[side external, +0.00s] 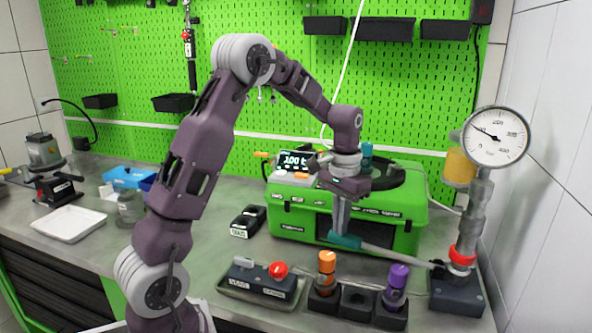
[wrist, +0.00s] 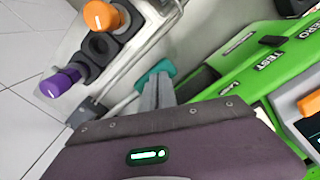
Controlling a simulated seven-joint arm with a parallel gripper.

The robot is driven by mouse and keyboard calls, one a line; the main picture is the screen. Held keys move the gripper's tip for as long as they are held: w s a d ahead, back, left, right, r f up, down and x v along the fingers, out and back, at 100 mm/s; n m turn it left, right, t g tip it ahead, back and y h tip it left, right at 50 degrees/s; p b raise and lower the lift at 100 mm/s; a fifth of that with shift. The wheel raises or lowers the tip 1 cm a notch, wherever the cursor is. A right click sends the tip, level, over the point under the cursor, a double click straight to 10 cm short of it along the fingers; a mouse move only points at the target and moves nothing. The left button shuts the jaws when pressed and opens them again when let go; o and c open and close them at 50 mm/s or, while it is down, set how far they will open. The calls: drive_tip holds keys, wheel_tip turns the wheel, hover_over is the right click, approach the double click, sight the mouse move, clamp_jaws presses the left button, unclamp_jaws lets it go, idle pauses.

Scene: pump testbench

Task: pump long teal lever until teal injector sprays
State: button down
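The long lever (side external: 392,255) is a grey bar running left from the pump base (side external: 456,290), with a teal grip (side external: 346,241) at its free end. The teal grip (wrist: 154,73) also shows in the wrist view. My gripper (side external: 340,230) points down at the teal grip, its narrow fingers (wrist: 157,92) close together and touching or overlapping it. I cannot tell whether the grip is between the fingers or just below them. The teal injector (side external: 367,152) stands upright on top of the green case, partly behind my wrist. No spray is visible.
A round gauge (side external: 496,137) tops the pump column, its needle toward the upper left. Orange (side external: 327,264) and purple (side external: 397,282) injectors stand in black holders, with an empty holder (side external: 357,300) between. The green case (side external: 295,217) is close behind the lever. A red-knobbed box (side external: 262,279) sits front left.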

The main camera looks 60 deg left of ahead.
drive_tip(key=shift+s+a+f, duration=0.15)
drive_tip(key=shift+f, duration=1.55)
drive_tip(key=shift+w+d+r, duration=0.15)
drive_tip(key=shift+r, duration=1.45)
drive_tip(key=shift+w+d+r, duration=0.15)
drive_tip(key=shift+r, duration=1.45)
drive_tip(key=shift+r, duration=0.1)
wheel_tip(320, 180, up, 6)
drive_tip(key=shift+f, duration=0.1)
